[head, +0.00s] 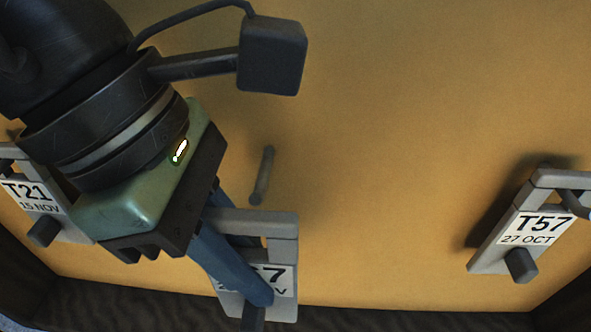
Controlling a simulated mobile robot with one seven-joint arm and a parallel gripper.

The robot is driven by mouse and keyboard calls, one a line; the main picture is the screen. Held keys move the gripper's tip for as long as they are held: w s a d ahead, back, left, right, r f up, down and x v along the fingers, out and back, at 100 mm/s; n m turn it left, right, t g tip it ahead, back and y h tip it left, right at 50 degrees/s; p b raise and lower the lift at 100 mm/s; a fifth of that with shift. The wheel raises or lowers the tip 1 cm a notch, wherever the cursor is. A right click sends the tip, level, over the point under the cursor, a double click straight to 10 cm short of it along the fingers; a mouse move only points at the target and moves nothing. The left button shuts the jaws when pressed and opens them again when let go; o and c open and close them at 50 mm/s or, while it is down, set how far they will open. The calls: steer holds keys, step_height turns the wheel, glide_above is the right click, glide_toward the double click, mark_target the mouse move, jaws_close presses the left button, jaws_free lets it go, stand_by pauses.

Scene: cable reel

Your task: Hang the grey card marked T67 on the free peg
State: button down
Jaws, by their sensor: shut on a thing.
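A grey card (284,252) is held by my gripper (258,293) at the lower middle of the head view. Its white label is partly covered by a blue finger; a 7 and a V show, and the rest cannot be read. My gripper is shut on this card, with its blue fingers reaching down across it. A bare grey peg (262,176) sticks out of the tan board, just above the card's top edge in the picture. The card appears apart from the peg. The depth between them is hard to judge.
A grey card marked T57 (535,232) hangs at the right. A grey card marked T21 (38,190) is at the left, partly behind my arm. The tan board (400,130) is clear between the peg and T57. A dark ledge (420,318) runs along the bottom.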

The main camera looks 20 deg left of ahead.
steer(key=w, duration=0.2)
steer(key=w+a, duration=0.1)
steer(key=w, duration=0.1)
steer(key=w+f, duration=0.1)
steer(key=w, duration=0.1)
steer(key=shift+w+a+b, duration=0.3)
steer(key=shift+a+b, duration=0.05)
steer(key=shift+a, duration=0.05)
stand_by(0.3)
steer(key=shift+f, duration=0.2)
stand_by(0.4)
steer(key=c, duration=0.8)
jaws_free()
